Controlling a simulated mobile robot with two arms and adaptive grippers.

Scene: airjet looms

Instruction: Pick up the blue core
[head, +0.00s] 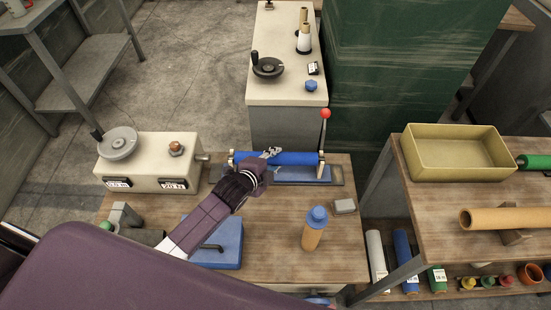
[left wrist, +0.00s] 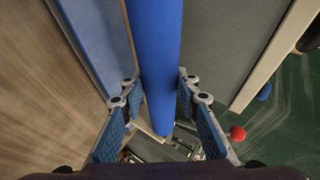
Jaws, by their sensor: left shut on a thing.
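The blue core (head: 295,158) is a long blue cylinder lying crosswise between two pale end posts of a holder (head: 321,172) at the back of the wooden table. My left gripper (head: 270,153) is at the core, left of its middle, and hides part of it. In the left wrist view the core (left wrist: 155,40) runs between the two fingers of my left gripper (left wrist: 159,84), which are shut on it. I cannot tell whether the core is lifted off its holder. My right gripper is not in view.
A red-knobbed lever (head: 324,114) stands by the holder's right end. A cream machine with a handwheel (head: 150,150) is on the left. An orange bottle with a blue cap (head: 313,236) and a grey block (head: 344,206) stand on the table (head: 275,240). A yellow bin (head: 459,165) is at right.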

